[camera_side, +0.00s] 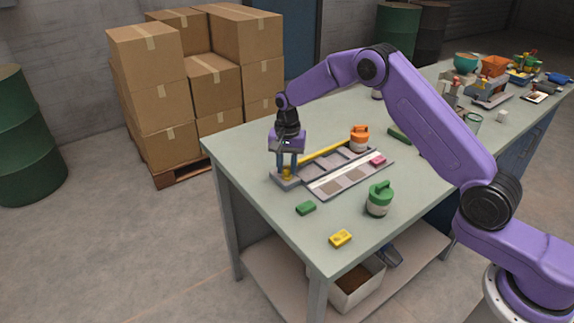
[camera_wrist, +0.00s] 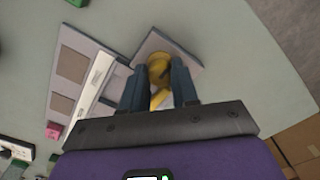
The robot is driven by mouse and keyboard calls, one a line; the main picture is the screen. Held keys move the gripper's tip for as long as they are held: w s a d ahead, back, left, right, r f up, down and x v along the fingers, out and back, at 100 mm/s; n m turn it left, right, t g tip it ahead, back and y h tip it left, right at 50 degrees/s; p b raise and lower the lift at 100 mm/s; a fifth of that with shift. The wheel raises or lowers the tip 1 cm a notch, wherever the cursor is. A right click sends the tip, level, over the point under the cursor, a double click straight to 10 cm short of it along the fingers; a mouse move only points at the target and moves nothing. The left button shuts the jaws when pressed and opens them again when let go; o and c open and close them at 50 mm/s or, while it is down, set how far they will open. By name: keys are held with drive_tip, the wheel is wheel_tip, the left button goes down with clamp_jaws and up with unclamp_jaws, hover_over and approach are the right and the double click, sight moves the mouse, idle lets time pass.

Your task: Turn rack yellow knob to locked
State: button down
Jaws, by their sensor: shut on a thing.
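The grey rack (camera_side: 322,187) lies on the table, with several shallow compartments and a long yellow bar (camera_side: 325,152) along its far side. The yellow knob (camera_side: 287,174) stands at the rack's left end. My gripper (camera_side: 288,172) points down over that end and is shut on the yellow knob. In the wrist view the yellow knob (camera_wrist: 158,70) shows between the two blue-grey fingers of my gripper (camera_wrist: 160,84). The fingers hide the knob's sides, so I cannot tell its exact angle. The rack (camera_wrist: 72,88) also shows left of the fingers there.
An orange-topped jar (camera_side: 359,138) and a pink block (camera_side: 377,160) are at the rack's right. A green-topped jar (camera_side: 379,199), a green block (camera_side: 306,208) and a yellow block (camera_side: 341,238) stand in front. The table's left edge is near my gripper. Clutter fills the far right.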

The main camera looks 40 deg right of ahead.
sight(287, 168)
idle(0.6)
drive_tip(key=c, duration=0.8)
unclamp_jaws()
drive_tip(key=shift+c, duration=0.2)
drive_tip(key=shift+r, duration=0.1)
wheel_tip(287, 168, up, 17)
drive_tip(key=shift+r, duration=0.2)
